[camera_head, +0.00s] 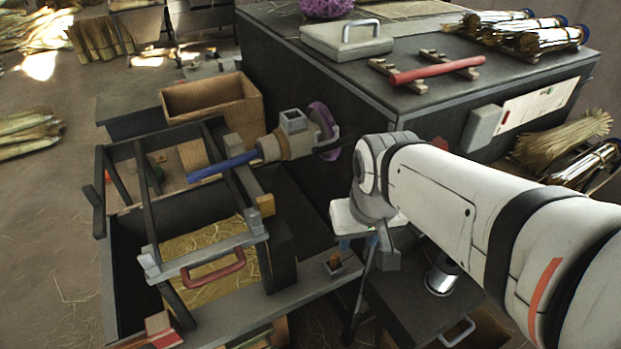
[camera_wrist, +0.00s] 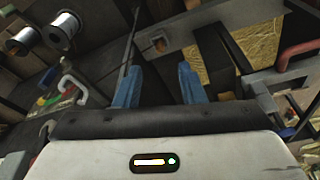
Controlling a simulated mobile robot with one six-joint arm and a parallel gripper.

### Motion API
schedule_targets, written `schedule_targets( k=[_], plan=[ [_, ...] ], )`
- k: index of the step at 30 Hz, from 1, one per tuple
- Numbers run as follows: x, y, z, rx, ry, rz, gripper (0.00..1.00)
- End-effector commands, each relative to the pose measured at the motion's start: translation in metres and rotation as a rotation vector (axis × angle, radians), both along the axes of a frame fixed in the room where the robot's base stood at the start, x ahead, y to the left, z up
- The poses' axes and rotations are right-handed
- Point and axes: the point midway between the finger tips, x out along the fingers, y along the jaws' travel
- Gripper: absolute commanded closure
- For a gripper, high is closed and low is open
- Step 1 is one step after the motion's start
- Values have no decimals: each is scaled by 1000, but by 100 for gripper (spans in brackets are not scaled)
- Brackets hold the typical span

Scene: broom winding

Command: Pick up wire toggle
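A small orange-brown toggle (camera_head: 334,259), which looks like the wire toggle, stands in a square grey holder (camera_head: 343,271) on the bench's front rail. In the wrist view the toggle (camera_wrist: 160,44) shows beyond and between my fingertips, with a gap before it. My gripper (camera_head: 358,243) is to the right of the toggle and a little above it, partly covered by my own wrist. In the wrist view its two blue fingers (camera_wrist: 158,70) stand apart with nothing between them, so it is open and empty.
A red-handled bar (camera_head: 212,268) crosses the straw-filled frame left of the toggle. A blue broom handle (camera_head: 222,166) sits in the winding head. The dark cabinet (camera_head: 340,100) stands behind. A wire spool (camera_head: 441,275) is on the lower dark shelf; two spools show in the wrist view (camera_wrist: 64,27).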

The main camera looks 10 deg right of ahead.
Motion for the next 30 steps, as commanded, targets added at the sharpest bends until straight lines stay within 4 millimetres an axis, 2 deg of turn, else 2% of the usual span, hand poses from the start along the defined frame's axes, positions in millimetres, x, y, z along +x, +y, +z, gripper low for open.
schedule_targets(
  k=[5, 7, 8, 11, 15, 21, 24, 30],
  plan=[
    [5, 0, -7, -2, 10, 10, 53],
    [14, 0, -18, -6, 25, 25, 53],
    [19, -8, -25, -7, 34, 40, 53],
    [43, -13, -54, -15, 71, 87, 53],
    [80, -14, -104, -25, 129, 165, 53],
    [120, -16, -167, -31, 192, 261, 53],
    [131, -16, -186, -33, 210, 290, 53],
    [139, -17, -207, -33, 223, 313, 53]
  ],
)
